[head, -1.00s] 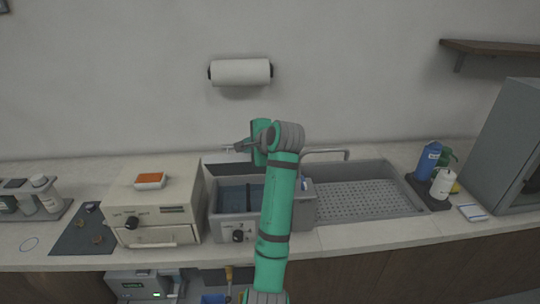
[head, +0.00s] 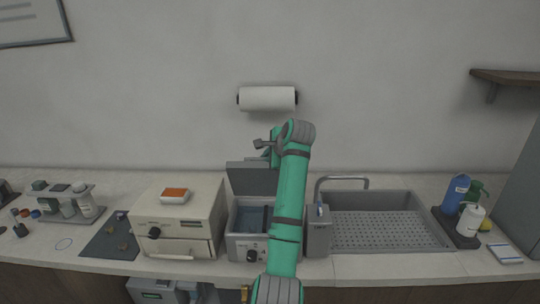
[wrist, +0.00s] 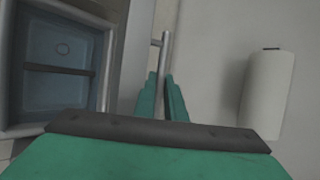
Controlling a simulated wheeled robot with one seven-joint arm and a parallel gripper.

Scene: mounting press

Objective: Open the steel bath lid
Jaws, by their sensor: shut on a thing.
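The steel bath (head: 235,248) is a grey box with a dial on its front and bluish water inside. Its grey lid (head: 250,178) stands raised, roughly upright, at the back of the bath, so the basin is uncovered. In the wrist view the open bath (wrist: 100,75) is at the left and the lid (wrist: 137,55) shows as a grey strip beside it. My gripper (wrist: 162,80) is shut on the lid's thin bar handle (wrist: 166,48), with a green finger on each side.
A beige oven-like unit (head: 150,215) stands left of the bath. A sink with a perforated tray (head: 385,232) and a tap (head: 342,180) are on the right. A paper towel roll (head: 267,99) hangs on the wall above the lid.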

